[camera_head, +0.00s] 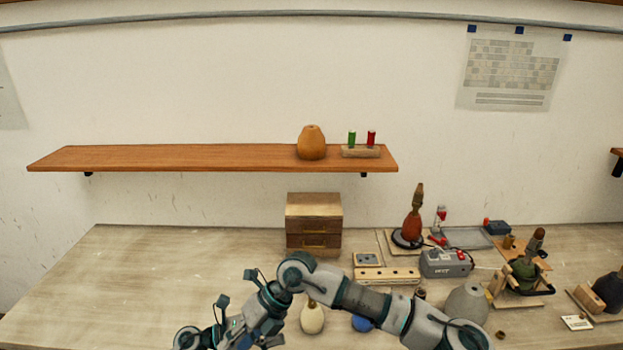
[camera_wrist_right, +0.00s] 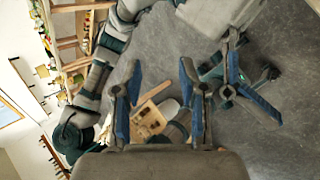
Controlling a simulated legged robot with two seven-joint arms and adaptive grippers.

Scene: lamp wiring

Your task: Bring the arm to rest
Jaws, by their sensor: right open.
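In the head view a grey-and-teal arm of mine (camera_head: 365,300) crosses the lower middle, bent at a joint (camera_head: 296,272) and running down to the lower left edge. I cannot make out fingertips on it there. In the right wrist view my right gripper (camera_wrist_right: 160,100) is open, its two blue-padded fingers apart and nothing held between them. Another gripper of mine, with blue pads (camera_wrist_right: 245,80), shows at the right of that view over the grey floor; its jaw state is unclear.
The workbench (camera_head: 130,280) is bare on its left. A drawer box (camera_head: 314,222), a grey box (camera_head: 446,263), lamps (camera_head: 412,225) and a cream bulb-shaped item (camera_head: 312,318) stand on it. A wall shelf (camera_head: 200,157) hangs above. A wooden piece (camera_wrist_right: 150,120) shows beyond the right fingers.

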